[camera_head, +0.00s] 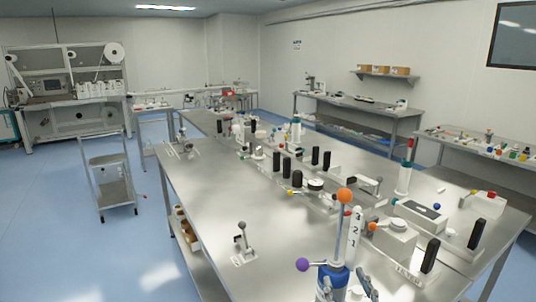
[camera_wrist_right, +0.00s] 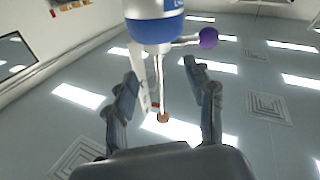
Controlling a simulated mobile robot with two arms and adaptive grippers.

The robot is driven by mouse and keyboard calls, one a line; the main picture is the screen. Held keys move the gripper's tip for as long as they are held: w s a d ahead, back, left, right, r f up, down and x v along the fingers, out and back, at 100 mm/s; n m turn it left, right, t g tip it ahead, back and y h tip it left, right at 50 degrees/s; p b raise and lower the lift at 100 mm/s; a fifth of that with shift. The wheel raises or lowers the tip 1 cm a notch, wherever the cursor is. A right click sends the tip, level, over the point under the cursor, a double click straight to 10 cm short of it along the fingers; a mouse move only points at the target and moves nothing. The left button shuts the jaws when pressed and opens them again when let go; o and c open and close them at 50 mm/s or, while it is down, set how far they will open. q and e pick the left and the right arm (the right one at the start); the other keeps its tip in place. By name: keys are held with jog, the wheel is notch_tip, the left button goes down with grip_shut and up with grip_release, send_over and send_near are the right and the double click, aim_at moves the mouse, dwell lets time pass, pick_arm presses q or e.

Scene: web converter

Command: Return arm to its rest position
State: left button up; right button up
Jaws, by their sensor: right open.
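My right gripper (camera_head: 347,287) is at the bottom of the head view, low beside a blue-and-white cylinder (camera_head: 333,278). A stem with an orange ball (camera_head: 344,196) rises from the cylinder, and a purple ball (camera_head: 303,264) sticks out to its left. In the right wrist view the two fingers of my gripper (camera_wrist_right: 160,75) stand apart. The cylinder (camera_wrist_right: 153,28) is at the top there, with the purple ball (camera_wrist_right: 208,38) at its right. The orange ball (camera_wrist_right: 163,117) appears between the fingers; contact cannot be judged. My left gripper is not in view.
A white numbered column (camera_head: 355,235) stands close to the cylinder. A cart (camera_head: 112,180) stands left; the table's left-middle surface is mostly clear.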

jog(key=s+d+f+m+g+h, duration=0.1)
jog(key=s+d+f+g+h, duration=0.15)
jog(key=s+f+g, duration=0.4)
jog(key=s+d+f+m+g+h, duration=0.1)
jog(key=s+d+f+m+g, duration=0.15)
jog(key=f, duration=0.65)
jog(key=s+f+n+g+y, duration=0.1)
jog(key=s+f+g, duration=0.25)
jog(key=s, duration=0.45)
jog(key=s+f+g, duration=0.3)
jog(key=s+f, duration=0.2)
jog(key=s, duration=0.3)
notch_tip(320, 180, down, 29)
jog(key=s+g+b, duration=0.1)
jog(key=s+b, duration=0.1)
jog(key=s, duration=0.1)
jog(key=s+d+f+g+b, duration=0.1)
jog(key=s+d+f, duration=0.1)
jog(key=s+f, duration=1.4)
jog(key=shift+d+f+n, duration=0.3)
jog(key=shift+d+n, duration=0.05)
jog(key=shift+n, duration=0.1)
jog(key=shift+g, duration=0.25)
